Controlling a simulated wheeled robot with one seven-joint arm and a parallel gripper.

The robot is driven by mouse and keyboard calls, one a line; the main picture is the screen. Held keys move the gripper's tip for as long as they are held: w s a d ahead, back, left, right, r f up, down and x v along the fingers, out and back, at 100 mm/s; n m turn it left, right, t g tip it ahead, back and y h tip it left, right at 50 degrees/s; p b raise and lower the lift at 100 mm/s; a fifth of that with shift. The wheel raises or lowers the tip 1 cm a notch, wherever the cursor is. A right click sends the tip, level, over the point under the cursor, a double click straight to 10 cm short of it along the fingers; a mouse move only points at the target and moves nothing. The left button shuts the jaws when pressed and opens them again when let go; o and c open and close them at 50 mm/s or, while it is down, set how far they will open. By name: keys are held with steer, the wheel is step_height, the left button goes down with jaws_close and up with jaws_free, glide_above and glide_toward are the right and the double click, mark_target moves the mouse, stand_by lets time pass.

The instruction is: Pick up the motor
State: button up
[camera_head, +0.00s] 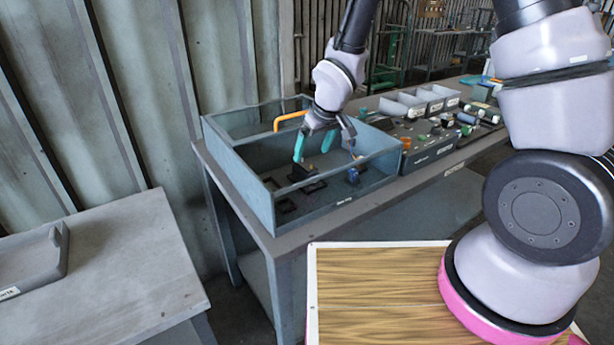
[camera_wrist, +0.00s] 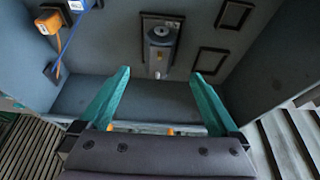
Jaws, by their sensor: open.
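A grey part with a round dark-centred top, which looks like the motor (camera_wrist: 161,38), sits in a dark rectangular frame on the floor of the open blue-grey housing (camera_wrist: 105,92). In the wrist view it lies ahead of and between my two teal fingertips, apart from both. My gripper (camera_wrist: 160,74) is open and empty. In the head view my gripper (camera_head: 313,152) hangs inside the housing (camera_head: 238,192), pointing down. A dark block (camera_head: 302,173) shows just below the fingers; I cannot tell whether it is the motor.
A blue part (camera_head: 353,175) with a cable and an orange block (camera_wrist: 48,22) stand beside the motor. Empty dark frames (camera_wrist: 233,14) lie on the housing floor. The housing walls surround my gripper. Grey bins (camera_head: 402,106) and small parts stand right; a grey table (camera_head: 110,260) is left.

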mark_target(307, 166)
steer(key=x, duration=0.9)
steer(key=shift+d+f, duration=0.1)
steer(key=shift+c, duration=0.3)
jaws_close()
